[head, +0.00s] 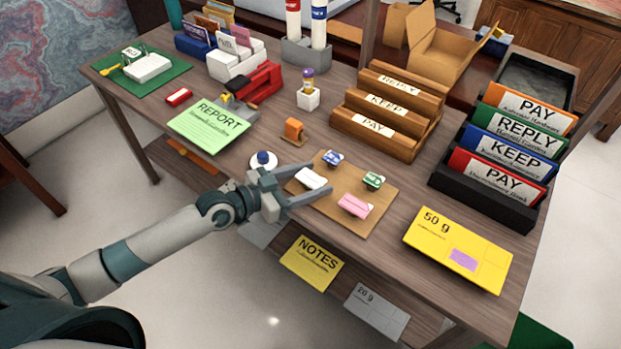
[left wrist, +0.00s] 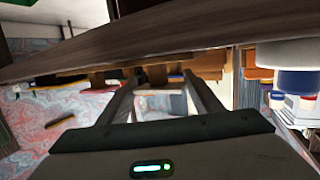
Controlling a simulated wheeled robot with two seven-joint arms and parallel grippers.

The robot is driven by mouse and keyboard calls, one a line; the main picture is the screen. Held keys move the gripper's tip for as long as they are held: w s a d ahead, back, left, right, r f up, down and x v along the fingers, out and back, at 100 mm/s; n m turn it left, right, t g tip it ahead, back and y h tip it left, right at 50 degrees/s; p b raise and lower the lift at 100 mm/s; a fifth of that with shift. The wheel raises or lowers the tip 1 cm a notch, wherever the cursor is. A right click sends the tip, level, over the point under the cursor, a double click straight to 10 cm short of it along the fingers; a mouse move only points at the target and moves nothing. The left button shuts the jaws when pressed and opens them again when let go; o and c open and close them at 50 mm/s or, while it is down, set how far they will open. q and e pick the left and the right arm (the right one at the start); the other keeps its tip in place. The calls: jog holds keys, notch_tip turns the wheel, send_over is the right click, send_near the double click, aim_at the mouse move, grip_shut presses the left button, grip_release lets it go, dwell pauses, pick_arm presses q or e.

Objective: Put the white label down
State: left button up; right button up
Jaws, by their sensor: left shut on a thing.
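The white label (head: 311,178) is a small white block at the left edge of a tan board (head: 376,217) on the desk. My left gripper (head: 313,182) reaches in from the left with one finger on each side of the label and is shut on it. I cannot tell whether the label touches the board or hangs just above it. In the left wrist view, the two fingers (left wrist: 163,85) point away from the camera, and the label is hard to make out between them. My right gripper is not in view.
A round blue-knobbed item (head: 263,158) is beside my wrist. A yellow envelope (head: 459,248) lies right, below the black binder rack (head: 480,206). Wooden trays (head: 388,148) stand behind.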

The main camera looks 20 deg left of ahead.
aim_at(301, 181)
pick_arm(q)
jog(key=o, duration=1)
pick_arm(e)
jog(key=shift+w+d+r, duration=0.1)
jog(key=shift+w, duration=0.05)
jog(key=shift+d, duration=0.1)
pick_arm(q)
jog(key=b+v, duration=0.1)
jog(key=v, duration=0.4)
jog(key=shift+w+a+r+b, duration=0.1)
jog(key=shift+a+b, duration=0.2)
jog(key=shift+b, duration=0.05)
jog(key=b+v, duration=0.1)
jog(key=v, duration=1.1)
jog(key=shift+r, duration=0.25)
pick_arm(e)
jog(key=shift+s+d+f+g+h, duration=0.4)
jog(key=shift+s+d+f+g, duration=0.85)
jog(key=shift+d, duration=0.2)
